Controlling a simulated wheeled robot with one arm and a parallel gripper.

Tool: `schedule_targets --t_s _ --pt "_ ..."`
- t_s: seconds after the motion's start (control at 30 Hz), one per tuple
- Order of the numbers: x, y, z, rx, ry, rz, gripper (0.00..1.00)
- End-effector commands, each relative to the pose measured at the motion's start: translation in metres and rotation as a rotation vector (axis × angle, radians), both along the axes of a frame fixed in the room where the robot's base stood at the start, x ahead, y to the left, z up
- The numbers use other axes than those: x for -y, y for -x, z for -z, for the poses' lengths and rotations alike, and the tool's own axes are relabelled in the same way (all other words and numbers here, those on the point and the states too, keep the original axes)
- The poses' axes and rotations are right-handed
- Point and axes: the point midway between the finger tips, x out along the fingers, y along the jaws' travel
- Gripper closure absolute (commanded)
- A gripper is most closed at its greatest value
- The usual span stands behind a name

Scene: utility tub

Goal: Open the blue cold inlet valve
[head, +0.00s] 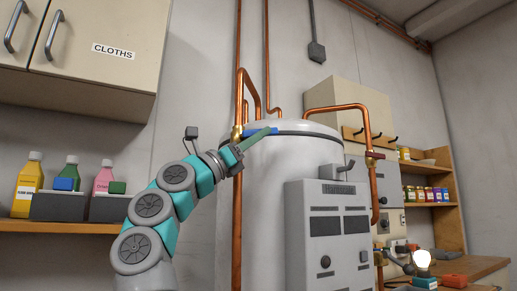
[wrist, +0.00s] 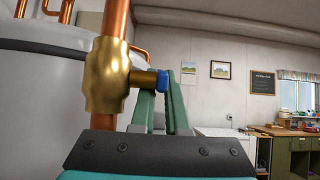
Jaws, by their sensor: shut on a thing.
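The blue valve handle (head: 249,132) sits at a brass valve body (head: 236,133) on the vertical copper pipe, left of the white tank. In the head view it points right, across the pipe. My gripper (head: 266,132) reaches up from the lower left, its green fingers at the handle and hiding part of it. In the wrist view the brass body (wrist: 107,75) is large at the left, and the blue handle (wrist: 163,80) shows between the fingers. My gripper (wrist: 163,96) is shut on the handle.
The white tank (head: 270,190) and a grey control box (head: 328,235) stand right of the pipe. A red-handled valve (head: 375,155) is on another pipe. A cabinet (head: 80,60) hangs at upper left above a shelf (head: 60,227) with bottles.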

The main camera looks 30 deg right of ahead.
Motion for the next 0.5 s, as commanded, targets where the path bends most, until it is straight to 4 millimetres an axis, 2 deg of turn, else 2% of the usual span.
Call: schedule_targets --t_s 0.33,0.37,0.47,0.5 --pt "-0.0007 -0.0006 0.0000 0.000 0.015 0.001 1.00" --pt "-0.0007 -0.0006 0.0000 -0.001 0.015 0.000 0.86" --pt "-0.0005 -0.0006 0.0000 0.000 0.015 0.001 0.75" --pt "-0.0004 -0.0005 -0.0001 0.000 0.014 0.001 0.75"
